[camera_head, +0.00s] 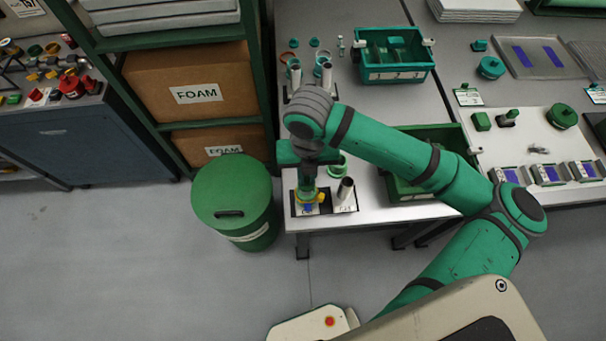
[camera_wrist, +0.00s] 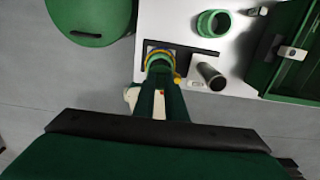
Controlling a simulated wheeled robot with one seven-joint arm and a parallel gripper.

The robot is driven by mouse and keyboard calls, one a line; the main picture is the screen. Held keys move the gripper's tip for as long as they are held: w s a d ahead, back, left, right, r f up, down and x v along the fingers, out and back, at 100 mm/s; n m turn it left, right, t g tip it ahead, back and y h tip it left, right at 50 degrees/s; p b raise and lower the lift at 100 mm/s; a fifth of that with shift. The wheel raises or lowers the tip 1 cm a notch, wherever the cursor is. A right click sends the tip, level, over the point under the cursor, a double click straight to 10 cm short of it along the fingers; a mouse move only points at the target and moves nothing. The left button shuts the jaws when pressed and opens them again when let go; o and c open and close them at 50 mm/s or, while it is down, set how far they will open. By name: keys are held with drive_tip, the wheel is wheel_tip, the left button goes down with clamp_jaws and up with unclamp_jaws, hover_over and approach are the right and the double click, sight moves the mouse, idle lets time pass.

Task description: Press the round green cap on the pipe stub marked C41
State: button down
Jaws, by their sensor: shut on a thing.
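My gripper (camera_wrist: 160,72) points down over the near left corner of the bench. It is shut on a small round piece (camera_wrist: 157,56) with green and yellow edges, mostly hidden by the fingers; I cannot tell for sure that it is the green cap. In the head view my gripper (camera_head: 308,190) is over the left part of a dark-framed stand, with yellow and blue showing at its tips. A grey pipe stub (camera_head: 345,189) stands upright and uncapped just right of it, also in the wrist view (camera_wrist: 211,75). The labels below are too small to read surely.
A green ring-shaped part (camera_wrist: 213,23) stands behind the stand. A green bin (camera_head: 400,190) is to the right, and another bin (camera_head: 395,75) farther back. A round green drum (camera_head: 235,200) stands on the floor at left, beside a shelf with foam boxes (camera_head: 190,90).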

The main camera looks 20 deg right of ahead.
drive_tip(key=shift+f, duration=0.4)
idle(0.6)
drive_tip(key=c, duration=1.7)
unclamp_jaws()
drive_tip(key=o, duration=0.4)
drive_tip(key=shift+w, duration=0.1)
drive_tip(key=shift+a+r, duration=0.1)
drive_tip(key=shift+r, duration=0.3)
drive_tip(key=shift+s+d+r, duration=0.2)
drive_tip(key=shift+s+r, duration=0.05)
drive_tip(key=shift+r, duration=0.5)
drive_tip(key=shift+w+a+r, duration=0.1)
drive_tip(key=shift+r, duration=2.75)
